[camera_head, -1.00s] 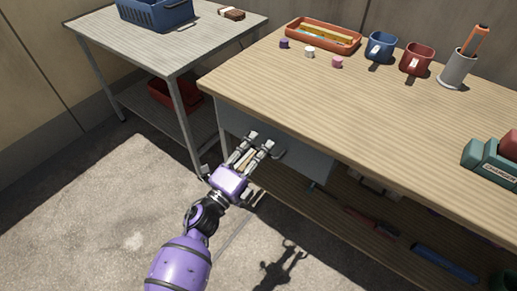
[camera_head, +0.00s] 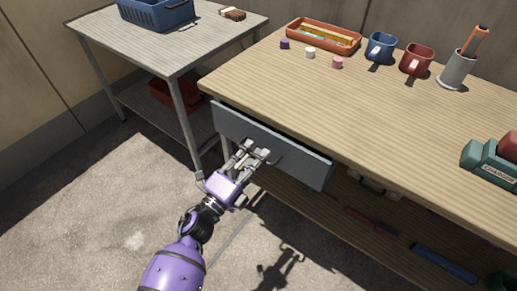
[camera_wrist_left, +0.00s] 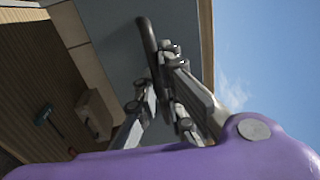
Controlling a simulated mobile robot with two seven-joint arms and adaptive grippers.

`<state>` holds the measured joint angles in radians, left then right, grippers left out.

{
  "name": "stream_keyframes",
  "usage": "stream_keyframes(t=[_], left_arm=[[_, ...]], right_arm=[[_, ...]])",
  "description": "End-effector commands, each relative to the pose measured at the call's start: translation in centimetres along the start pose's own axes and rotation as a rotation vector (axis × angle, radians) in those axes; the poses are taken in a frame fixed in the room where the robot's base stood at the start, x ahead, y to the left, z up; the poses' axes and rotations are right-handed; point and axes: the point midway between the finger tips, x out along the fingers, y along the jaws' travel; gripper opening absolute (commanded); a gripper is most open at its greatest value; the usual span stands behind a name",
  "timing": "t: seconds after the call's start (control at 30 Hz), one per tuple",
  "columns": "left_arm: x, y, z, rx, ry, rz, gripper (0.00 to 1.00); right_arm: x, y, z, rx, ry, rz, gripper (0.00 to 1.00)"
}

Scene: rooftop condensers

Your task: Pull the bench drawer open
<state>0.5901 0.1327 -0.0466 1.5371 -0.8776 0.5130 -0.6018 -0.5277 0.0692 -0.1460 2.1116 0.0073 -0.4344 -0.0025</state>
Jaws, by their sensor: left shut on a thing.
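The grey bench drawer (camera_head: 300,162) is under the left part of the wooden workbench top (camera_head: 330,110). Its front stands a little out from the bench edge, with a narrow dark gap behind it. My left gripper (camera_head: 254,152) is at the middle of the drawer front, shut on the dark drawer handle. In the left wrist view the handle (camera_wrist_left: 148,42) is a dark bar running between the fingers (camera_wrist_left: 160,85), against the grey drawer front (camera_wrist_left: 115,35). The inside of the drawer is hidden. My right gripper is not in view.
On the bench stand an orange tray (camera_head: 296,40), a blue mug (camera_head: 380,48), a red mug (camera_head: 416,59), a pen cup (camera_head: 457,70) and small coloured pieces. A grey side table (camera_head: 165,62) with a blue basket (camera_head: 155,14) stands left. Open floor lies in front.

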Motion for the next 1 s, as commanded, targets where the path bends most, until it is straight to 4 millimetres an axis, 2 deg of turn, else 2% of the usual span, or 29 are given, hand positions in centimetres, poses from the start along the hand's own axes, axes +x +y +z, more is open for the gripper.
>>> stream_keyframes(t=[0.4,0.7,1.0], left_arm=[[-10.6,-2.1,0.0,0.001,-0.001,0.006,0.0],[-18.2,-3.6,0.0,0.001,-0.001,0.005,0.0],[-23.3,-4.6,0.0,0.001,0.0,0.003,0.0]], right_arm=[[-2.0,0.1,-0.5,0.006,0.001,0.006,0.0],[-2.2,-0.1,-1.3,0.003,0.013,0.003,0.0],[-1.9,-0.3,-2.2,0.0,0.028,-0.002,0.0]])
